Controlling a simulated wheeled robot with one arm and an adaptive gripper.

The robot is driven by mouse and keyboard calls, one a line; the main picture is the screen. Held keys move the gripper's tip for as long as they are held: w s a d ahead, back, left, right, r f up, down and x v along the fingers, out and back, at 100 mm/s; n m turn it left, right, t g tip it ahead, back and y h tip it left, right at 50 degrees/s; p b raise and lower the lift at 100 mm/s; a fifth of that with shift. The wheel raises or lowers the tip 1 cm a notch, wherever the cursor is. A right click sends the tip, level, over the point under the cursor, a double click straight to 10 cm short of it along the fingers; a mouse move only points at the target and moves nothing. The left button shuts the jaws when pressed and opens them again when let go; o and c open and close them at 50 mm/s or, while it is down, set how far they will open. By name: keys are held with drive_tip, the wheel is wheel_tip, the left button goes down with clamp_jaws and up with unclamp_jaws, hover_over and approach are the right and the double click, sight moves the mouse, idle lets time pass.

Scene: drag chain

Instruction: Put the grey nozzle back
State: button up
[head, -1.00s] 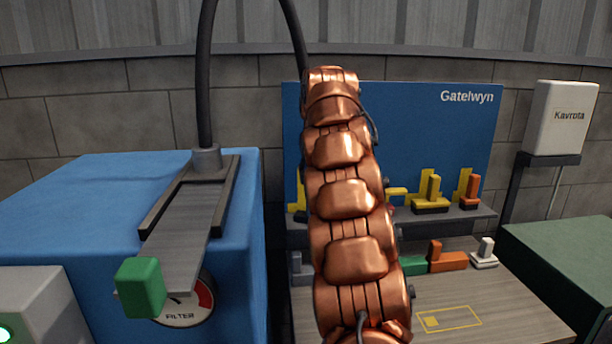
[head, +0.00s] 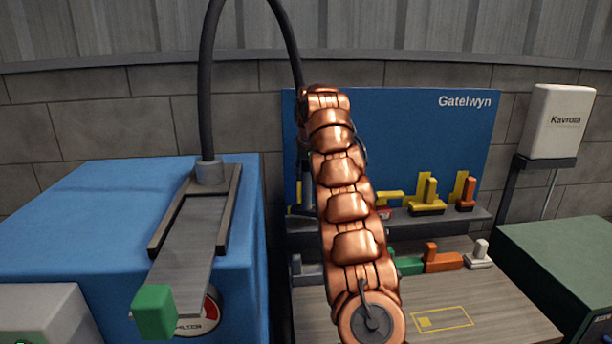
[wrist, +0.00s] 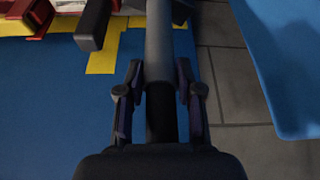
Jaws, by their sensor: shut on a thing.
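Yellow shapes mark the board, and yellow and orange pieces stand on the shelf. Contact between nozzle and shelf cannot be told.
A green piece (head: 408,265), an orange piece (head: 443,261) and a white piece (head: 479,257) lie on the wooden bench (head: 510,310). A blue machine (head: 100,195) with a chute stands left. A green cabinet (head: 560,245) stands right. The bench front is mostly clear.

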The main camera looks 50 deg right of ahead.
sight(306, 182)
drive_tip(key=shift+w+d+p, duration=0.25)
drive_tip(key=shift+w+p, duration=0.05)
drive_tip(key=shift+w, duration=0.1)
drive_tip(key=shift+w+d+p, duration=0.1)
drive_tip(key=shift+w+p, duration=0.05)
drive_tip(key=shift+p, duration=0.15)
drive_tip(key=shift+d+f, duration=0.1)
drive_tip(key=shift+f, duration=1.7)
drive_tip(key=shift+f, duration=0.15)
drive_tip(key=o, duration=1.1)
